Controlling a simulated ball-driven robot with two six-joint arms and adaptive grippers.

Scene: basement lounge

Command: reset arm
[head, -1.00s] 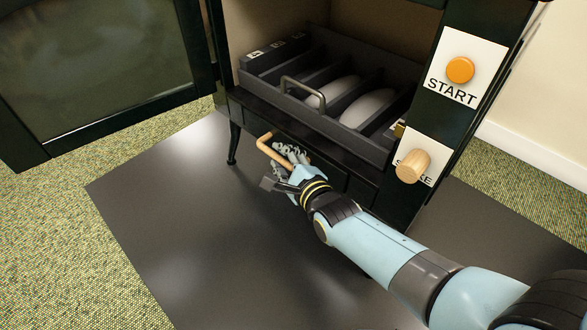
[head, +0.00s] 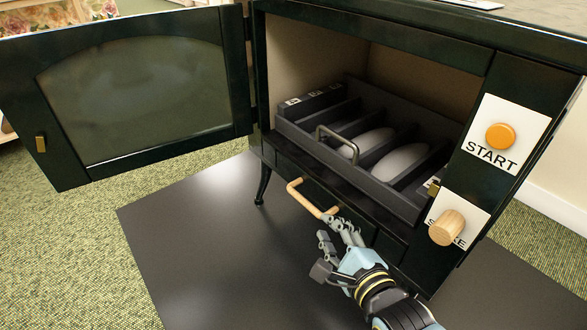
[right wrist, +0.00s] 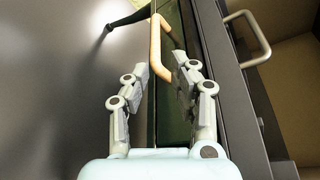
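My right gripper (head: 334,231) is in front of the dark green stove (head: 485,72), just below the right end of the wooden drawer handle (head: 302,196). In the right wrist view, its two fingers (right wrist: 160,75) are spread apart with nothing gripped. The handle (right wrist: 155,45) shows beyond and between the fingertips there. Whether a finger still touches the handle is hard to tell. My left gripper is not in view.
The stove door (head: 130,90) stands open to the left. A dark tray (head: 415,205) with a metal handle (head: 336,140) holds two pale loaf-like items. The START button (head: 500,136) and wooden knob (head: 446,228) are at right. A dark floor mat (head: 205,235) lies clear.

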